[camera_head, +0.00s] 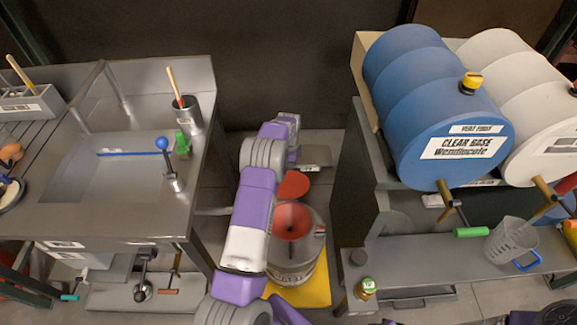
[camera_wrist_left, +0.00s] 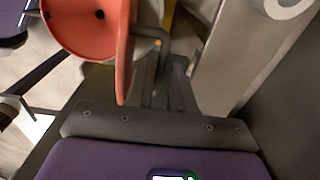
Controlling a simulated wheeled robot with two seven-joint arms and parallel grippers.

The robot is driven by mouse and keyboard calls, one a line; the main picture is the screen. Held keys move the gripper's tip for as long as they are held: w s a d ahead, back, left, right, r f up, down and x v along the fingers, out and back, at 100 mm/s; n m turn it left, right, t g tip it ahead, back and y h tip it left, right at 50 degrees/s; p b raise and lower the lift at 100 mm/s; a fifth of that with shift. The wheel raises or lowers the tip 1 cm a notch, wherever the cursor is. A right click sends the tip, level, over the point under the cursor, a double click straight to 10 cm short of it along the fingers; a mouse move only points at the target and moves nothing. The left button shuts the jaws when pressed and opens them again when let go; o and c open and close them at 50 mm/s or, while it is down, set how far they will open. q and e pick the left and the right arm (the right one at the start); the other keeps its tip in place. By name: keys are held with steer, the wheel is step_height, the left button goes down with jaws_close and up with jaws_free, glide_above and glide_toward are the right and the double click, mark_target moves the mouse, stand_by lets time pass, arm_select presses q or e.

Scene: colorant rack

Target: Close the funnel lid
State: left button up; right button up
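The red funnel (camera_head: 292,222) sits on top of a grey waste drum (camera_head: 293,272) on the floor between the bench and the barrel rack. Its round red lid (camera_head: 293,186) stands open behind the funnel mouth. My left arm reaches past the left side of the drum. My left gripper (camera_head: 316,157) is behind the lid, partly hidden by my arm. In the left wrist view, the funnel (camera_wrist_left: 82,22) is at the upper left and the lid (camera_wrist_left: 123,52) shows nearly edge-on. The finger opening is unclear, and I cannot tell whether they touch the lid. My right gripper is not in view.
A metal sink bench (camera_head: 85,210) stands at the left. A rack (camera_head: 385,225) with a blue barrel (camera_head: 415,95) and a white barrel stands at the right. The drum stands on a yellow base (camera_head: 318,289). A dark wall closes the back; the gap between the furniture is narrow.

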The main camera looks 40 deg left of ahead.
arm_select(q)
jaws_close()
stand_by(1.4)
